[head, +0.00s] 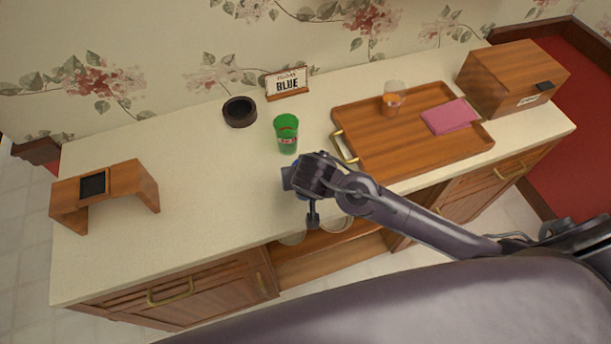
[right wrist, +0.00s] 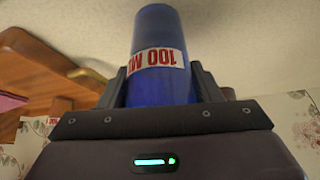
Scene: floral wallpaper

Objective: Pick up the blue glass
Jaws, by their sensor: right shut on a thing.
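The blue glass (right wrist: 158,35) has a white label with red "100 ML" lettering. In the right wrist view it sits between the two dark fingers of my right gripper (right wrist: 161,82), which is shut on it. In the head view my right gripper (head: 296,181) is over the front part of the counter, in front of the green glass, and hides nearly all of the blue glass. I cannot tell whether the glass touches the counter. My left gripper is not in view.
A green glass (head: 286,134) stands just behind my gripper, near a dark round bowl (head: 239,112) and a "BLUE" sign (head: 287,84). The counter's left-middle (head: 210,190) is clear.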

